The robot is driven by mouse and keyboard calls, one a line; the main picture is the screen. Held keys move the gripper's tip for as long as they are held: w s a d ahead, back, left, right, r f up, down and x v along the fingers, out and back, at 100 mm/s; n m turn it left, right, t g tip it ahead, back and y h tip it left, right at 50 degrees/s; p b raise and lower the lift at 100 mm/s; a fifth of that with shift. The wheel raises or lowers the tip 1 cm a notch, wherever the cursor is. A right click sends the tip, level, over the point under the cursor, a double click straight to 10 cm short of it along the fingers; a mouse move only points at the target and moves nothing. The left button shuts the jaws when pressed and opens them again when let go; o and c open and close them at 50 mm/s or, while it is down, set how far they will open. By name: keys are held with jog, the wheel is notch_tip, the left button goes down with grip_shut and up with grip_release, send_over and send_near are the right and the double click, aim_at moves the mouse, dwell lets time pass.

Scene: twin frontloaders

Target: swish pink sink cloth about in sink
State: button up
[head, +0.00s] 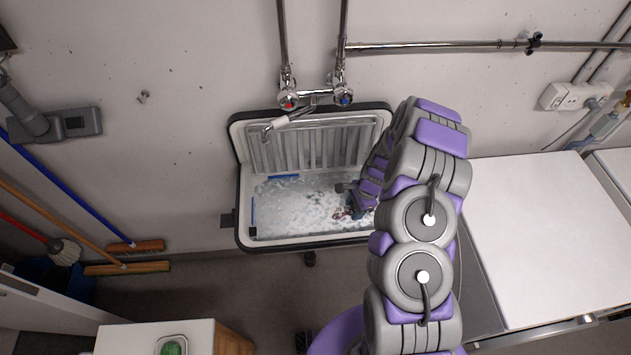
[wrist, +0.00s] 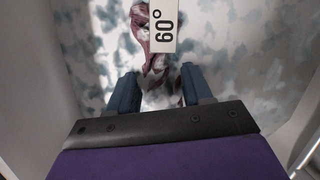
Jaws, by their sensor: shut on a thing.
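The sink (head: 243,205) is a white basin with a dark rim, mounted on the wall and holding foamy, bubbly water. My gripper (head: 350,207) reaches down into its right part. The pink sink cloth (head: 339,214) shows as a small pinkish patch at the fingertips, in the foam. In the wrist view, my gripper (wrist: 160,82) has its two blue fingers on either side of the bunched pink cloth (wrist: 141,30) and is shut on it. A white tag marked 60° covers part of the cloth. Foam and water hide some of it.
A wall tap (head: 315,97) has its spout (head: 285,124) over the basin's back left. A white-topped machine (head: 545,225) stands to the right. Brooms (head: 130,268) lean at the left. A cabinet (head: 150,338) with a green item in a dish stands at front left.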

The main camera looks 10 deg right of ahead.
aim_at(342, 210)
jog(key=shift+d, duration=0.55)
jog(key=shift+a, duration=0.1)
jog(key=shift+a+p, duration=0.6)
jog(key=shift+a, duration=4.4)
jog(key=shift+d+p, duration=0.7)
jog(key=shift+d, duration=1.95)
notch_tip(342, 210, up, 16)
jog(key=p, duration=1)
jog(key=shift+f, duration=0.15)
